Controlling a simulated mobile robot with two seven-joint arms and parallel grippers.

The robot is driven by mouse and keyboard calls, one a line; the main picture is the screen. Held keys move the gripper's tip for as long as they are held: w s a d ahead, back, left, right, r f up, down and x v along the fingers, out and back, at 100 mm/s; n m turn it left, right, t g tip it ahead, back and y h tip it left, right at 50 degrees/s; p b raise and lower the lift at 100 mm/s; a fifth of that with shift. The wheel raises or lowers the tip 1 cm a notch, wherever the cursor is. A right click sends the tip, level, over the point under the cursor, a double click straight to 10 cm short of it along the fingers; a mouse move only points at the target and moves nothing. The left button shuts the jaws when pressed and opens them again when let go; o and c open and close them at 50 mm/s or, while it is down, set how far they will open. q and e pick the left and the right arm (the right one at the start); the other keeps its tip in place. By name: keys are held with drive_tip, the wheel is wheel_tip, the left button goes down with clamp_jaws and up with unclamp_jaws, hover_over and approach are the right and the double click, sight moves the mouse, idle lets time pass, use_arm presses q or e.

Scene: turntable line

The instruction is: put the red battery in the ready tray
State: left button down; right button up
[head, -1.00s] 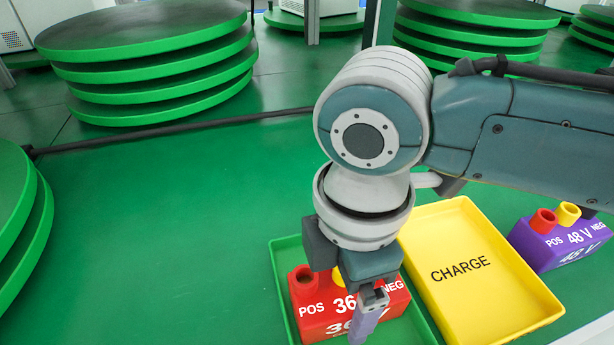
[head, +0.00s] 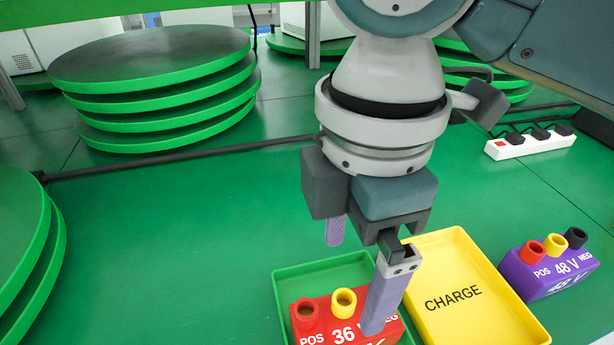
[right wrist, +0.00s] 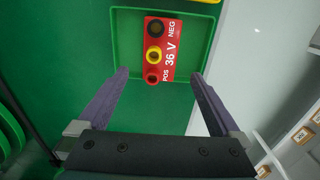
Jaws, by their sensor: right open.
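The red battery (head: 352,326), marked 36 V with POS and NEG posts, lies inside a green tray (head: 318,264) at the bottom of the head view. No lettering shows on this tray. In the right wrist view the battery (right wrist: 172,62) rests on the floor of the green tray (right wrist: 116,42). My right gripper (head: 358,279) is open and empty above the tray. In the head view one finger covers part of the battery's right side. The right wrist view shows both fingers (right wrist: 160,76) spread apart, with the battery between and beyond their tips. My left gripper is not in view.
A yellow tray (head: 424,248) marked CHARGE is empty, right beside the green tray. A purple 48 V battery (head: 538,278) stands to its right. A white power strip (head: 530,145) lies behind. Stacked green discs (head: 155,95) stand at the back left.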

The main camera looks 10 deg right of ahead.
drive_tip(key=shift+r, duration=0.4)
drive_tip(key=shift+m+y, duration=0.8)
drive_tip(key=shift+y, duration=0.1)
drive_tip(key=s+a, duration=0.1)
drive_tip(key=a+f, duration=0.1)
drive_tip(key=s+a, duration=0.1)
drive_tip(key=shift+s+a+f, duration=0.1)
drive_tip(key=shift+s+f, duration=0.15)
drive_tip(key=shift+s, duration=0.05)
drive_tip(key=s+d+f+m+t+h, duration=0.1)
drive_tip(key=s+d+f+m+t, duration=0.1)
drive_tip(key=s+d+m, duration=0.7)
drive_tip(key=d+m+t, duration=0.1)
drive_tip(key=d+m, duration=0.2)
drive_tip(key=m, duration=0.2)
drive_tip(key=shift+s+d+f+m+t+h, duration=0.2)
drive_tip(key=shift+s+d+m+t+h, duration=0.1)
drive_tip(key=shift+m, duration=0.1)
wheel_tip(320, 180, up, 53)
drive_tip(key=p, duration=5.3)
drive_tip(key=shift+r, duration=0.15)
